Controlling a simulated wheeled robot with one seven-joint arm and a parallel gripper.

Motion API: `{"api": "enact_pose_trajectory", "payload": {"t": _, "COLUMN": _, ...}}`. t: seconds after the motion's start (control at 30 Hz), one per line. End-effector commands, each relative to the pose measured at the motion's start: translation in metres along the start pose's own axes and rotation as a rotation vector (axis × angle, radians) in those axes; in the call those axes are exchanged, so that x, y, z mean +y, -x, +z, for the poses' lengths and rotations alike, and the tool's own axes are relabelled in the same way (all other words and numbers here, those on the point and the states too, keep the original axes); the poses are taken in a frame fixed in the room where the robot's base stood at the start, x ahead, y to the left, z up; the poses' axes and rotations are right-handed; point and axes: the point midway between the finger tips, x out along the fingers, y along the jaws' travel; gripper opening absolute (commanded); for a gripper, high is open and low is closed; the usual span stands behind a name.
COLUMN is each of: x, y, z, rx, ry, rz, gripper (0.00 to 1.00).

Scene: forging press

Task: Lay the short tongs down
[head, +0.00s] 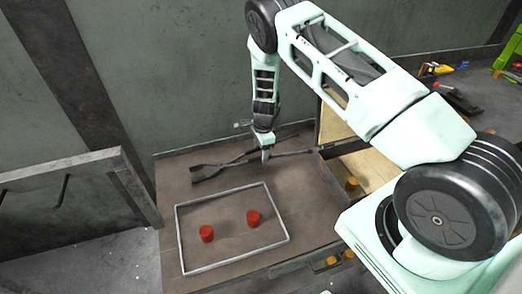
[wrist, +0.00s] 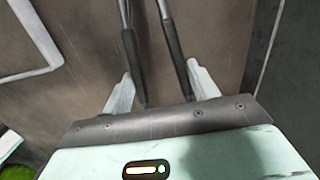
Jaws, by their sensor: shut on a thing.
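The short tongs (head: 225,166) are dark metal with crossed arms. In the head view they lie level along the back of the brown table top, at or just above it; I cannot tell if they touch it. My gripper (head: 266,152) points down over them and is shut on their handle part. In the wrist view the two dark bars of the tongs (wrist: 174,45) run up between the fingers of my gripper (wrist: 161,92). The part inside the jaws is partly hidden.
A thin grey rectangular frame (head: 185,235) lies on the table (head: 300,170) in front of the tongs, with two red cylinders (head: 206,234) (head: 253,218) inside it. A wall stands behind the table. A grey panel (head: 85,165) stands to the left.

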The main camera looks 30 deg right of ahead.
Motion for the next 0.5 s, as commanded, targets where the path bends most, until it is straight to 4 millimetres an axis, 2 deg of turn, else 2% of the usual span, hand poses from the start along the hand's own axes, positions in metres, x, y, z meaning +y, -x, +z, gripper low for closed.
{"api": "enact_pose_trajectory", "payload": {"t": 0.13, "x": -0.0006, "y": 0.0007, "z": 0.0, "rx": 0.0, "ry": 0.0, "rz": -0.001, "gripper": 0.53}}
{"api": "enact_pose_trajectory", "payload": {"t": 0.17, "x": -0.0006, "y": 0.0007, "z": 0.0, "rx": 0.0, "ry": 0.0, "rz": -0.001, "gripper": 0.67}}
{"api": "enact_pose_trajectory", "payload": {"t": 0.2, "x": -0.0006, "y": 0.0007, "z": 0.0, "rx": 0.0, "ry": 0.0, "rz": -0.001, "gripper": 0.75}}
{"api": "enact_pose_trajectory", "payload": {"t": 0.37, "x": -0.0004, "y": 0.0005, "z": 0.0, "rx": 0.0, "ry": 0.0, "rz": -0.001, "gripper": 0.75}}
{"api": "enact_pose_trajectory", "payload": {"t": 0.4, "x": -0.0003, "y": 0.0004, "z": 0.0, "rx": 0.0, "ry": 0.0, "rz": -0.001, "gripper": 0.77}}
{"api": "enact_pose_trajectory", "payload": {"t": 0.5, "x": -0.0002, "y": 0.0002, "z": 0.0, "rx": 0.0, "ry": 0.0, "rz": 0.0, "gripper": 1.0}}
